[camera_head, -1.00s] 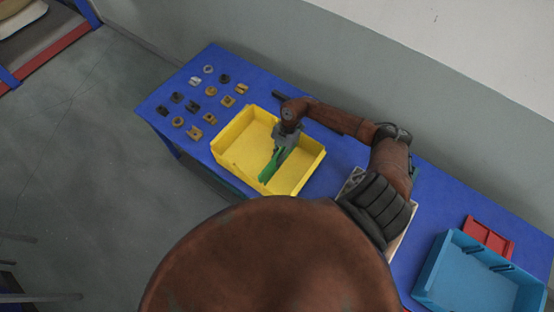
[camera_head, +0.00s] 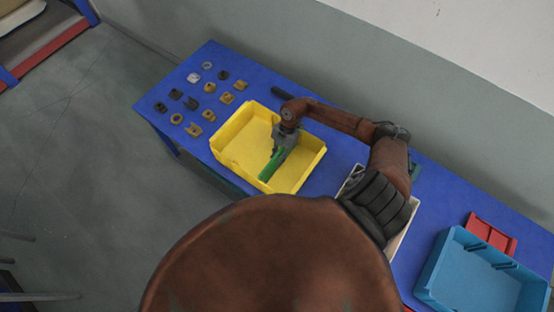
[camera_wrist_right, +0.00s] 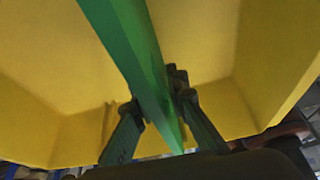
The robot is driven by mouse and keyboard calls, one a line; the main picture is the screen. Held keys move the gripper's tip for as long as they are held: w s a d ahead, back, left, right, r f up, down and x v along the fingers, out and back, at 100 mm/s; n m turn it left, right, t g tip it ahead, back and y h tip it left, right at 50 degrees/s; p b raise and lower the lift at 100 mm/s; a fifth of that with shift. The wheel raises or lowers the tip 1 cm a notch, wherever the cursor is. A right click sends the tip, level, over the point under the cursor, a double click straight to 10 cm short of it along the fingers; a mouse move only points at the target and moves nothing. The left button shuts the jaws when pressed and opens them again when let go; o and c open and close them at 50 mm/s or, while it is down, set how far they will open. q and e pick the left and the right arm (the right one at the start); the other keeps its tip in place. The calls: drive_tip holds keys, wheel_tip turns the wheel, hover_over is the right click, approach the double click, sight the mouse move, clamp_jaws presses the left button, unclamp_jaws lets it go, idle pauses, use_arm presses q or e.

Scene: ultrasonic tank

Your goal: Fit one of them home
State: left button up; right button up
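A long green piece (camera_head: 272,167) is in the yellow bin (camera_head: 232,125), tilted across its right half. My right gripper (camera_head: 281,148) reaches down into the bin over the upper end of this piece. In the right wrist view the green piece (camera_wrist_right: 135,50) runs between the two fingers of my right gripper (camera_wrist_right: 162,118), which look closed against its sides. Whether the piece touches the bin floor, I cannot tell. A blue open tank (camera_head: 470,275) with dark slotted fittings on its inner walls stands at the lower right. My left gripper is not in view.
Several small rings and blocks (camera_head: 210,87) lie in rows on the blue table (camera_head: 195,62) left of the bin. A red part (camera_head: 490,233) lies behind the tank. A pale tray (camera_head: 403,240) is partly hidden under my right arm.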

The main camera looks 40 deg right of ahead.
sight(280, 150)
drive_tip(key=o, duration=0.3)
drive_tip(key=shift+d+r, duration=0.1)
drive_tip(key=shift+r, duration=0.05)
drive_tip(key=v, duration=1.1)
drive_tip(key=shift+w+d+r, duration=0.1)
drive_tip(key=shift+d+r, duration=0.05)
drive_tip(key=shift+r, duration=0.15)
